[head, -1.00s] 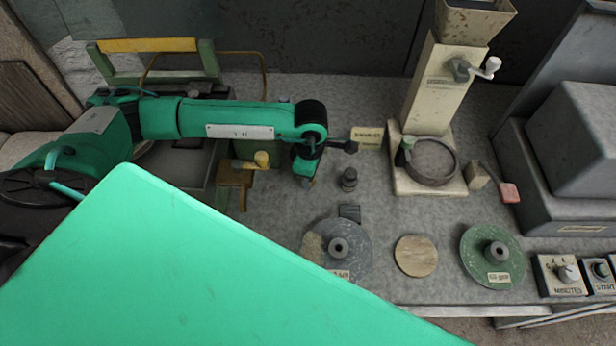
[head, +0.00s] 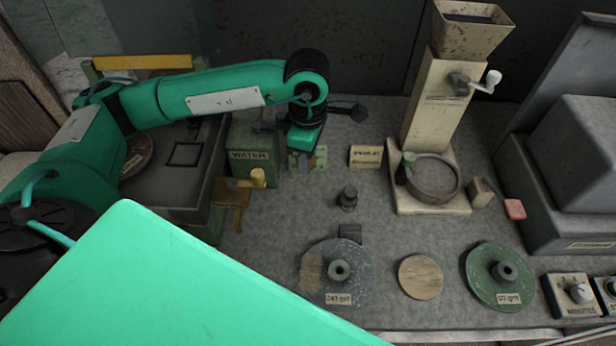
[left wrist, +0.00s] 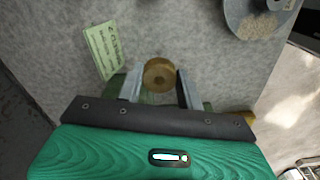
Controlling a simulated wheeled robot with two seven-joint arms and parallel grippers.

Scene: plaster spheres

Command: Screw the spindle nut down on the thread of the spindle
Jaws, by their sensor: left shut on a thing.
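My left gripper (head: 304,164) points down over the bench, left of a small cream card (head: 366,156). In the left wrist view its grey fingers (left wrist: 159,82) are shut on a round brass piece, the spindle nut (left wrist: 160,74) by its look. In the head view the nut cannot be made out at the fingers. A dark stepped post (head: 348,199) stands upright on the bench, in front and to the right of the gripper. I cannot tell whether it is the spindle, and no thread can be made out. My right gripper is not in view.
A blue-grey grit disc (head: 338,290), a wooden disc (head: 421,277) and a green grit disc (head: 500,275) lie at the front. A cream grinder (head: 425,115) stands at the back right. Left of the gripper are a green water box (head: 252,157) and a wooden bracket (head: 231,192).

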